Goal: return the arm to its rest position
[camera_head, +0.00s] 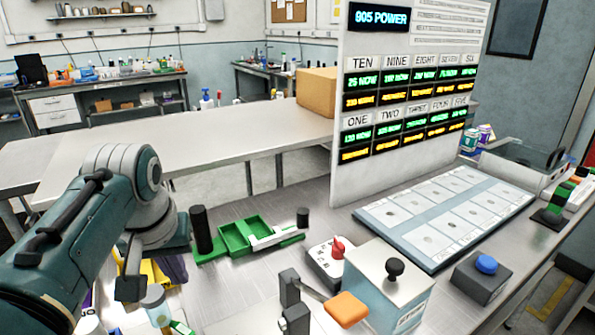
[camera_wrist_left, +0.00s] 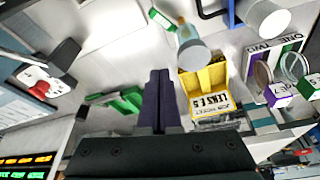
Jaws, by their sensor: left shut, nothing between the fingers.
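My left arm (camera_head: 75,240), teal and grey, comes in from the left over the near end of the metal bench. Its gripper (camera_head: 172,268) is partly hidden behind the arm in the head view, beside a yellow bin (camera_head: 150,268). In the left wrist view the gripper's two dark purple fingers (camera_wrist_left: 155,100) lie together, with nothing between them. The yellow bin (camera_wrist_left: 212,85) is just right of the fingers there, and a green tray (camera_wrist_left: 118,101) is to their left. My right gripper is not in view.
The green tray (camera_head: 238,238) lies beside a black cylinder (camera_head: 201,230). Right of it are a red-knobbed box (camera_head: 327,262), an orange-padded lever (camera_head: 346,309), a blue-button box (camera_head: 482,277) and a white-celled panel (camera_head: 445,215). A tall display board (camera_head: 405,100) stands behind.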

